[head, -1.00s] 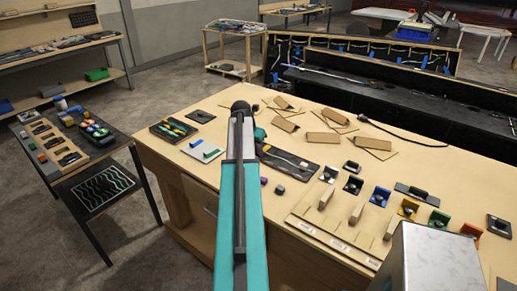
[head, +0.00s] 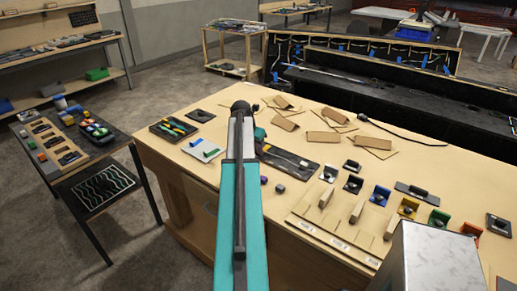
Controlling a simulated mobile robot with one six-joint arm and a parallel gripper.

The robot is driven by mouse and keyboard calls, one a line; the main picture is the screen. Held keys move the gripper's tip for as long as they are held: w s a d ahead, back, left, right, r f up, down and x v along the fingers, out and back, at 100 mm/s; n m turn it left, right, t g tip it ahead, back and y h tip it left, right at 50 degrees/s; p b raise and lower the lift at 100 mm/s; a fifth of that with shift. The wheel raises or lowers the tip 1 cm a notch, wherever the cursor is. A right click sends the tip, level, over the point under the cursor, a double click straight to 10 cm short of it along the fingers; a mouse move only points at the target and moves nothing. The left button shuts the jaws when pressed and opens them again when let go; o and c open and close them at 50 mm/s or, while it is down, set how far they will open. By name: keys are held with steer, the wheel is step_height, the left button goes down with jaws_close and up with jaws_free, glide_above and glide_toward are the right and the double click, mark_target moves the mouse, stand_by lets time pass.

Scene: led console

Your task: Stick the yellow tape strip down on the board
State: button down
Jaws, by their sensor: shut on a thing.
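My arm reaches up the middle of the head view and ends at a dark joint over the workbench. A small teal wrist part shows just right of it, but my gripper's jaws are hidden behind the arm. I cannot make out the yellow tape strip or anything held. A small white board (head: 203,151) with green and blue pieces on it lies left of my arm. A dark flat board (head: 290,161) with a slim light-coloured item on it lies to the right, partly covered by my arm. I cannot tell which is the task's board.
The workbench (head: 172,148) also holds a dark tool tray (head: 173,131), cardboard pieces (head: 325,139) and coloured blocks at the right. A grey metal box (head: 430,262) stands at the lower right. A dark side table (head: 93,190) stands at the left.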

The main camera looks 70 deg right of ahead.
steer(key=c, duration=1.5)
jaws_free()
steer(key=shift+f, duration=0.1)
steer(key=shift+c, duration=0.2)
steer(key=shift+b+v, duration=0.35)
steer(key=shift+v, duration=0.65)
steer(key=b+v, duration=0.3)
steer(key=v, duration=0.9)
steer(key=shift+f, duration=0.1)
